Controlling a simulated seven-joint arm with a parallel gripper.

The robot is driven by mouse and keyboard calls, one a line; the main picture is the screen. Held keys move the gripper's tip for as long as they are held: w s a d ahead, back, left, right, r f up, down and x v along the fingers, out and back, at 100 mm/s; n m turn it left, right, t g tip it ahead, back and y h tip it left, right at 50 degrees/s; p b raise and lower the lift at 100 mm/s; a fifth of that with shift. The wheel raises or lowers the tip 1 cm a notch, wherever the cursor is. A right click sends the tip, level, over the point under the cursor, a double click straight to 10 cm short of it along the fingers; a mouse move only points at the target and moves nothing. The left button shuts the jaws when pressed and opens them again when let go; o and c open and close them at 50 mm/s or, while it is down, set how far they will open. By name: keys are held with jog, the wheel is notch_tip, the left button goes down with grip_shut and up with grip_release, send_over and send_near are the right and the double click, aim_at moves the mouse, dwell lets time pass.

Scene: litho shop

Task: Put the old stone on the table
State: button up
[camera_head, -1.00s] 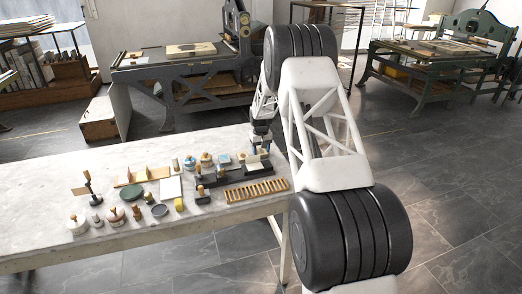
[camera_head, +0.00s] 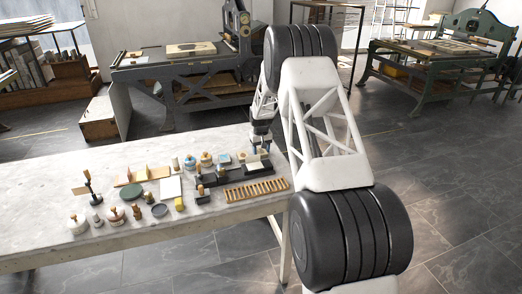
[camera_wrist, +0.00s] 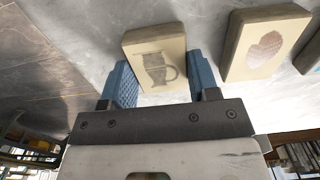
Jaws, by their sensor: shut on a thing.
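A pale cream stone block with a dark jug drawing (camera_wrist: 157,62) sits between the two blue fingers of my gripper (camera_wrist: 158,80) in the wrist view. The fingers are shut on its two sides. In the head view my gripper (camera_head: 260,148) is at the right far part of the marble table (camera_head: 60,180), over the end of a dark rack (camera_head: 228,176). The held stone is small and partly hidden there; I cannot tell if it touches anything below. A second cream stone with a brown leaf-like mark (camera_wrist: 265,45) lies to the right in the wrist view.
A slatted wooden rack (camera_head: 256,190) lies in front of my gripper. Several small pots, stamps and a green disc (camera_head: 132,191) crowd the table's middle. The table's left part is bare. Presses (camera_head: 185,70) stand behind on the floor.

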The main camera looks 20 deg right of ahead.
dwell(0.4)
jog(key=o, duration=1)
jog(key=shift+c, duration=0.2)
jog(key=shift+c, duration=1.4)
jog(key=shift+r, duration=2.9)
jog(key=shift+r, duration=0.15)
